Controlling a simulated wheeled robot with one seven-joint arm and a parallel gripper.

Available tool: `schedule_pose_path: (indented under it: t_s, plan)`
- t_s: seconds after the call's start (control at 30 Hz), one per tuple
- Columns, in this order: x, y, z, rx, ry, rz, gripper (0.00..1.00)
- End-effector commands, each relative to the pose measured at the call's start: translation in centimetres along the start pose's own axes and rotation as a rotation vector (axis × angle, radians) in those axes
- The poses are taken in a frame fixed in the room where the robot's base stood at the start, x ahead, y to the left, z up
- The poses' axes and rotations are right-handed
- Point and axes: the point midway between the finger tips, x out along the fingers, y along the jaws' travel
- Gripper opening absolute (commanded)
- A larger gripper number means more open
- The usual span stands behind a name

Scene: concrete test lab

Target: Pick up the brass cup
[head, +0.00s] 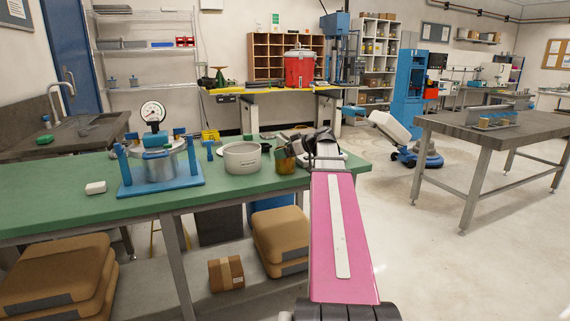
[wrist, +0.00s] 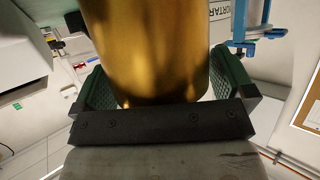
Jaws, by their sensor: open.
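The brass cup (head: 285,163) stands on the green bench top near its right end, partly hidden by my gripper and arm. In the wrist view the brass cup (wrist: 155,45) is large and close, filling the space between the two green-padded fingers. My gripper (head: 300,149) is at the cup in the head view. In the wrist view my gripper (wrist: 165,85) is open, with one finger on each side of the cup. A narrow gap shows by the right finger; contact on the left cannot be told.
A white pot (head: 242,158) stands just left of the cup.

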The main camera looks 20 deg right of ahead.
Motion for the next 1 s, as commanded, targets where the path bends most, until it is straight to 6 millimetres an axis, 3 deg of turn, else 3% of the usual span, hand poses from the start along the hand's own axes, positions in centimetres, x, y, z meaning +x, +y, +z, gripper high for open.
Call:
schedule_pose_path:
  t_s: [0.03,0.2,0.3,0.67,0.93,1.0]
  plan:
    - [0.0,0.0,0.0,0.000,0.000,0.000,1.00]
    - [0.0,0.0,0.0,0.000,0.000,0.000,0.45]
    - [-0.1,0.0,-0.1,0.000,0.002,0.000,0.18]
    - [-0.3,0.0,-0.7,-0.001,0.002,0.000,0.18]
    - [-1.6,0.1,-3.9,-0.003,0.003,0.000,0.18]
    - [-1.9,-1.7,-4.6,-0.002,0.003,-0.002,0.18]
